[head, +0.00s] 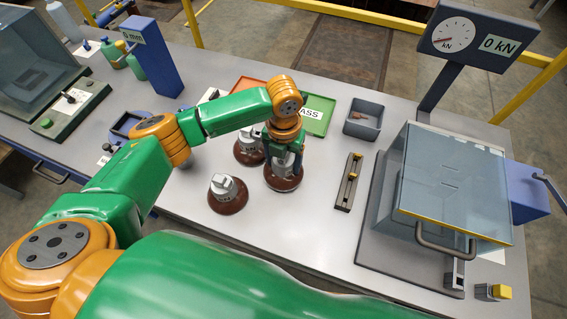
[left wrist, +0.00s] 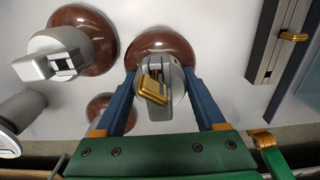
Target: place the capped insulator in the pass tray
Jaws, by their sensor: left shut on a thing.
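My left gripper (head: 283,163) reaches down from above and is shut on an insulator (head: 284,183) with a brown disc and a grey metal cap. In the left wrist view, the blue fingers of the gripper (left wrist: 161,78) stand either side of the grey cap, and a brass-coloured piece shows in the cap's top. I cannot tell whether the disc touches the table. The green pass tray (head: 321,125) lies behind the gripper, its label partly hidden by my arm. My right gripper is not in view.
Two more insulators stand close by, one at the front left (head: 227,197) and one behind it (head: 246,157). An orange tray (head: 246,84) is partly hidden by my arm. A grey bin (head: 363,121), a dark slotted bar (head: 349,183) and a clear-covered press (head: 455,190) stand to the right.

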